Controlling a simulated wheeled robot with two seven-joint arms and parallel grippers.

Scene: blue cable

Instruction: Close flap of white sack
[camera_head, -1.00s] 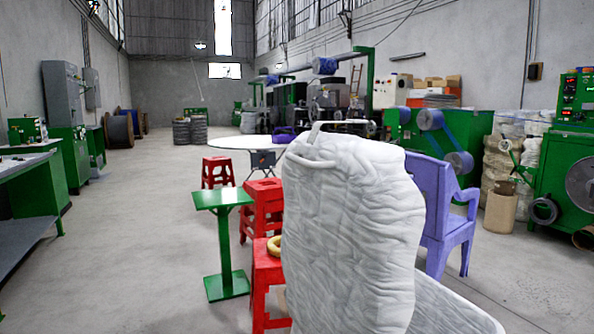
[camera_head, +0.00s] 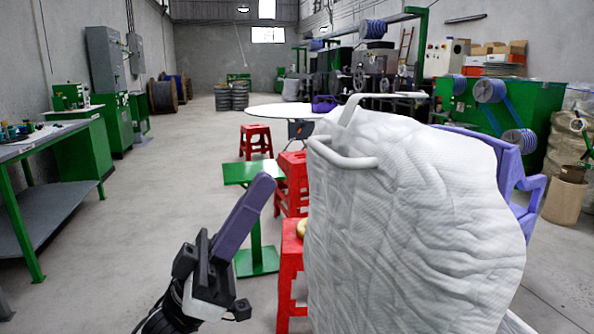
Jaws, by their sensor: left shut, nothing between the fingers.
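The white sack (camera_head: 410,230) stands upright, large and wrinkled, right of centre in the head view. White rope-like loops (camera_head: 345,158) show at its top left, one along the near edge and one rising behind it. From here I cannot tell where the flap lies. My left gripper (camera_head: 263,183) is at the lower middle, left of the sack and apart from it in the picture. Its fingers are shut, empty and point up and to the right. My right gripper is not in view.
Red stools (camera_head: 289,275) and a small green table (camera_head: 238,173) stand just left of the sack. A purple chair (camera_head: 512,165) is behind it on the right. A white round table (camera_head: 275,112) is farther back. The floor at left is open.

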